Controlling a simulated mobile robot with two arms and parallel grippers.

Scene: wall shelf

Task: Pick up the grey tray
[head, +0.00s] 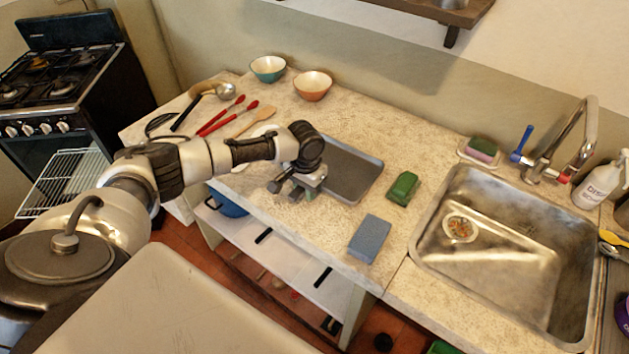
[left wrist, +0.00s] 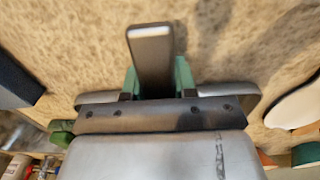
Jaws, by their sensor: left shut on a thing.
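The grey tray (head: 352,172) is a dark, shallow rectangle with a lighter rim, at the counter's middle in the head view. My left gripper (head: 308,187) is at its near left side and covers part of it. In the left wrist view, the green fingers of the left gripper (left wrist: 158,82) are shut on a narrow grey piece (left wrist: 151,45), which I take for the tray's edge. Whether the tray touches the counter or is slightly above it, I cannot tell. My right gripper is not in view.
A green sponge-like block (head: 402,188) and a blue-grey block (head: 369,238) lie right of the tray. The sink (head: 510,255) is farther right. Two bowls (head: 312,85) and several utensils (head: 222,115) are at the back left. A wall shelf (head: 450,12) hangs above.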

